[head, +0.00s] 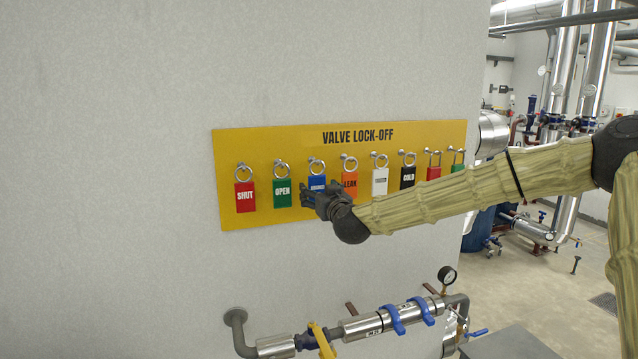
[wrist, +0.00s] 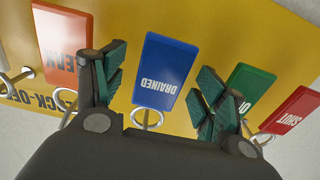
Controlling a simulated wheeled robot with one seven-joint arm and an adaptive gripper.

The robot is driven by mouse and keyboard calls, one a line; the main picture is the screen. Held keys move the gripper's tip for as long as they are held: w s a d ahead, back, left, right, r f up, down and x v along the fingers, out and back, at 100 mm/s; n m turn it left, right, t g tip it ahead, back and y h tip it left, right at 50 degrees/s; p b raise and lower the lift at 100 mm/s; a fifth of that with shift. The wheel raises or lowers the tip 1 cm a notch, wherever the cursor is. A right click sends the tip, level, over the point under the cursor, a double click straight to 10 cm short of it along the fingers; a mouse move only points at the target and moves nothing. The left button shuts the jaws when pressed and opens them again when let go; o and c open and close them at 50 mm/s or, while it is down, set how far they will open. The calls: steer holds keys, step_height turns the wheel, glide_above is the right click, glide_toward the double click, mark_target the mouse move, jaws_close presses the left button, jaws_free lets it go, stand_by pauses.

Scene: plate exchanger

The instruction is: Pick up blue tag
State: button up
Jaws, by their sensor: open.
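The blue tag (head: 317,181) hangs by a ring from a hook on the yellow board, third from the left. In the head view my gripper covers its lower part. In the wrist view the blue tag (wrist: 162,72) appears upside down, reads "DRAINED", and lies between my two fingers. My gripper (head: 308,194) is at the tag, and it also shows in the wrist view (wrist: 160,90) with its fingers apart on either side. A gap shows between each finger and the tag. The tag's ring (wrist: 147,117) is partly hidden by my gripper's body.
The yellow "VALVE LOCK-OFF" board (head: 425,136) is on the grey wall. A green "OPEN" tag (head: 283,193) and an orange "LEAK" tag (head: 349,182) hang beside the blue one. A red "SHUT" tag (head: 245,197) is at the far left. Pipes with blue clamps (head: 391,318) run below.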

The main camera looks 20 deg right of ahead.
steer(key=shift+w, duration=0.8)
steer(key=c, duration=1.1)
steer(key=shift+r, duration=0.1)
steer(key=shift+r+b, duration=0.5)
steer(key=shift+r, duration=0.1)
steer(key=s+b, duration=0.2)
steer(key=s, duration=0.4)
steer(key=s+b, duration=0.2)
steer(key=s, duration=0.4)
steer(key=s+b, duration=0.3)
steer(key=s, duration=0.3)
steer(key=shift+d, duration=0.25)
steer(key=shift+r, duration=0.1)
